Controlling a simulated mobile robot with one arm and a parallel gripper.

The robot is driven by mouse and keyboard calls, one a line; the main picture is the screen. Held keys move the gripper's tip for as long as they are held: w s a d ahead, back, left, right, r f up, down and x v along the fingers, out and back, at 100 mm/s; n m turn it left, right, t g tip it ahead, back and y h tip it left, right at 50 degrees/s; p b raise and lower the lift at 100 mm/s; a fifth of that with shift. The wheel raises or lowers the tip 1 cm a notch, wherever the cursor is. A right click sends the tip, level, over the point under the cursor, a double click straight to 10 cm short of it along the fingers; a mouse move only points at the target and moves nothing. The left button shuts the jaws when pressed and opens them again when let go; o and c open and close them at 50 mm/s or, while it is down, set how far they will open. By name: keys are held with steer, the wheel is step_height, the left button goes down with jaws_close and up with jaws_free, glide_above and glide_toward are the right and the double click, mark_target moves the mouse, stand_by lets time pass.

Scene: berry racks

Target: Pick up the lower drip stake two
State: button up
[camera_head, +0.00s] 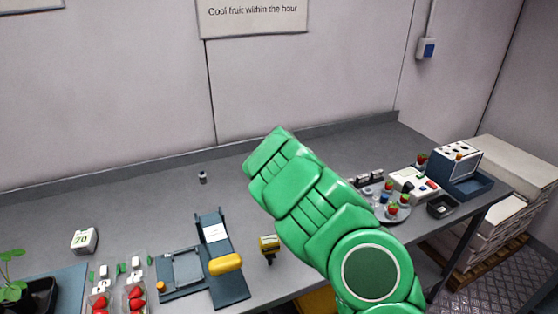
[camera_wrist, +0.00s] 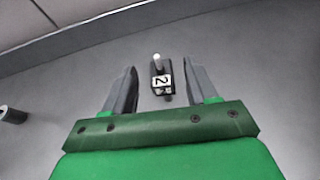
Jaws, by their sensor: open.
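Drip stake two (camera_wrist: 162,84) is a small dark piece with a white label reading "2" and a pale tip. In the wrist view it is on the grey bench top, between the two fingers of my gripper (camera_wrist: 160,67). The fingers are open, with a gap on each side of the stake. Whether the stake stands or lies is hard to tell. In the head view my green arm reaches over the bench and hides both the stake and the fingers.
A small dark cylinder (camera_head: 203,177) stands left of my arm. A blue-grey device with a yellow handle (camera_head: 225,264), a yellow-black item (camera_head: 269,246) and strawberry punnets (camera_head: 134,293) are in front. A round tray (camera_head: 398,215) stands right. The bench's back left is clear.

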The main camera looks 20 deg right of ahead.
steer(key=shift+x, duration=1.8)
steer(key=shift+d+r, duration=0.1)
steer(key=shift+c, duration=0.4)
steer(key=c, duration=0.9)
